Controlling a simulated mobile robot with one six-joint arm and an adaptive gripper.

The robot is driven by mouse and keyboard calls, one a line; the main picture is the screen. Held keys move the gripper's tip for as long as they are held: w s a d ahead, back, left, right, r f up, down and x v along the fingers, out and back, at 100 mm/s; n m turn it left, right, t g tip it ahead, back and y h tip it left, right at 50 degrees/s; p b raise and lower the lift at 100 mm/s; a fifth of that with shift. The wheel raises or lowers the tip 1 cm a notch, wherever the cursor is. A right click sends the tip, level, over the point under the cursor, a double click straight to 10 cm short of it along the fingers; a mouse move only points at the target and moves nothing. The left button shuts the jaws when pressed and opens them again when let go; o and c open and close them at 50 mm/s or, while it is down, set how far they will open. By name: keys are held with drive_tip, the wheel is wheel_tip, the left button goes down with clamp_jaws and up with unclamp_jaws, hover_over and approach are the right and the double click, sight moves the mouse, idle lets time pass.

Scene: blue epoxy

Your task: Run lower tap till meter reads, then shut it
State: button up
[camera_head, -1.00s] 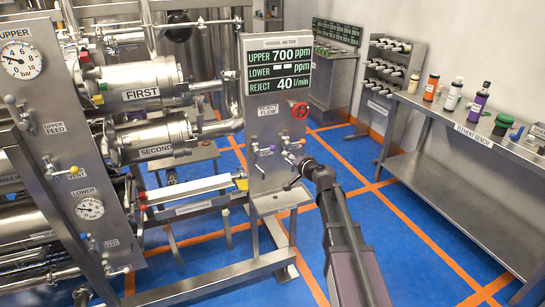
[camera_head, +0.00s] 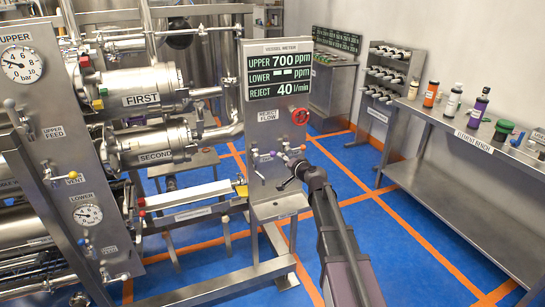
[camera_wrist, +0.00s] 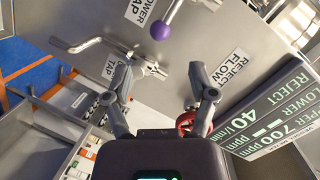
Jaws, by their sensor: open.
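The meter panel (camera_head: 276,69) reads UPPER 700 ppm, LOWER as dashes, and REJECT 40 l/min; it also shows turned in the wrist view (camera_wrist: 285,115). Below it is the steel tap plate (camera_head: 263,125). In the wrist view one label (camera_wrist: 148,14) reads LOWER TAP, near a purple ball-ended lever (camera_wrist: 162,31). A second tap with a silver lever (camera_wrist: 85,45) sits just beyond my fingertips; its TAP label (camera_wrist: 115,60) is partly covered. My gripper (camera_wrist: 160,85) is open and empty, its fingers apart in front of the plate. In the head view its tip (camera_head: 297,172) overlaps the taps.
A red handwheel (camera_head: 300,117) sits on the plate by the REJECT FLOW label (camera_wrist: 232,65). A steel stand shelf (camera_head: 280,207) is under the plate. The element bench (camera_head: 470,135) with bottles stands right. Blue floor (camera_head: 375,235) between is clear.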

sight(274, 155)
drive_tip(key=b+x, duration=0.2)
drive_tip(key=x, duration=0.7)
drive_tip(key=shift+w+a+f, duration=0.1)
drive_tip(key=shift+w+f, duration=0.05)
drive_tip(key=shift+w, duration=0.1)
clamp_jaws()
